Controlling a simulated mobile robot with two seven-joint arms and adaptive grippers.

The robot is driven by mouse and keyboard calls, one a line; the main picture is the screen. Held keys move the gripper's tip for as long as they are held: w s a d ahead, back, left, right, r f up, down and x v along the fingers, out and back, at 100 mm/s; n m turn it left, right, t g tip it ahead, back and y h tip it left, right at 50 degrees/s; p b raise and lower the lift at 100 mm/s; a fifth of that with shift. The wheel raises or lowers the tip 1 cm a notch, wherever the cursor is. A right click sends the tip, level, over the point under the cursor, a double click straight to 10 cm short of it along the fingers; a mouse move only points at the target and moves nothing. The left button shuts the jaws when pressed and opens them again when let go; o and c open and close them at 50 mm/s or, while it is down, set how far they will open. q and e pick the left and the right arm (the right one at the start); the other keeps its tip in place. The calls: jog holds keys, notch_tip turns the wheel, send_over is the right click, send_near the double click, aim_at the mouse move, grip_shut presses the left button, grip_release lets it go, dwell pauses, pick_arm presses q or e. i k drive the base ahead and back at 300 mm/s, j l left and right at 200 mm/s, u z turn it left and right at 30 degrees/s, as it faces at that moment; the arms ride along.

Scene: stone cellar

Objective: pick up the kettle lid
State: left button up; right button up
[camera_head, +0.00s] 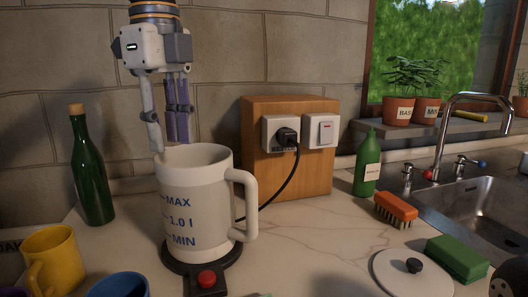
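The kettle lid (390,277) is a pale round disc with a black knob on top, lying flat on the marble counter at the lower right. The kettle (200,205) is a white jug with blue level marks and a handle on its right side. It stands upright on a dark base (178,258) with a red button, its top uncovered. My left gripper (169,144) hangs fingers down over the kettle's back left rim, far from the lid. Its fingers are apart with nothing visible between them. A dark shape at the lower right edge is cut off, and I cannot identify it.
A green sponge (457,258) lies close beside the lid, with an orange brush (395,209) behind it. A green bottle (92,170) and yellow mug (53,258) stand left. A socket box (250,112) stands behind the kettle. The counter between kettle and lid is clear.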

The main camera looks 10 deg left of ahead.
aim_at(401, 272)
jog(key=k+l, duration=0.5)
jog(key=k, duration=0.15)
jog(key=k+l, duration=0.45)
jog(key=k, duration=0.2)
